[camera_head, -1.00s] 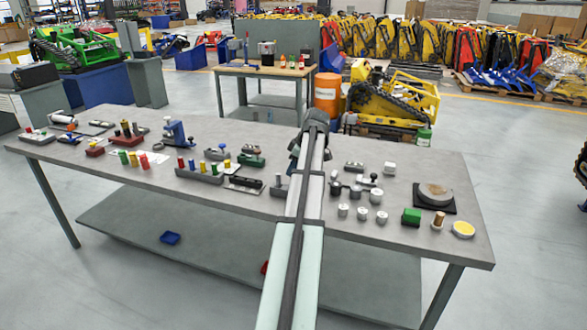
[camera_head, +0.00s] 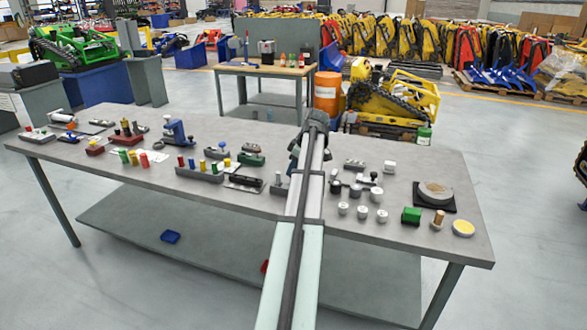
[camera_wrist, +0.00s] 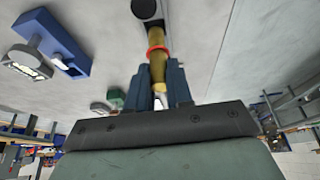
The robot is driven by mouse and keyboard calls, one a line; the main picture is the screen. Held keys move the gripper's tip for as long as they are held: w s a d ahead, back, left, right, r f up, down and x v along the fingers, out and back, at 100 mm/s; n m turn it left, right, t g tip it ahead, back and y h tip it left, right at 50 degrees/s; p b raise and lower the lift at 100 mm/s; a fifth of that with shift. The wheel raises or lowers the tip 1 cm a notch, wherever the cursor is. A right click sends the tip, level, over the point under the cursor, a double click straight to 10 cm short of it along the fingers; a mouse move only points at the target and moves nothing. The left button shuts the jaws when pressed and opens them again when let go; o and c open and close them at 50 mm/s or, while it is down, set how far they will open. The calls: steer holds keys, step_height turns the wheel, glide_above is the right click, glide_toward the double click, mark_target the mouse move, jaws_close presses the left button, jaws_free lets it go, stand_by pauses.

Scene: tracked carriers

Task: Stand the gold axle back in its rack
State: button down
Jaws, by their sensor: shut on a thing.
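In the wrist view, my gripper (camera_wrist: 161,88) is shut on the gold axle (camera_wrist: 156,66), a narrow gold rod with a red ring around it. The axle points away from the jaws, and a dark round piece (camera_wrist: 146,8) shows at or beyond its far end; I cannot tell if they are joined. In the head view, my arm hides the jaws and the axle. A grey block with coloured pegs (camera_head: 201,173) stands near the table's front edge, left of my arm. I cannot tell which fixture is the axle's rack.
The grey table (camera_head: 330,243) carries many small fixtures. Several light cylinders and a green block (camera_head: 411,215) stand right of my arm. A dark square pad with a round disc (camera_head: 435,190) lies farther right. A blue fixture (camera_wrist: 52,40) is left in the wrist view.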

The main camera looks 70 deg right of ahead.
steer(key=shift+f, duration=1.75)
stand_by(1.2)
steer(key=shift+c, duration=2.3)
jaws_free()
steer(key=shift+r, duration=3.5)
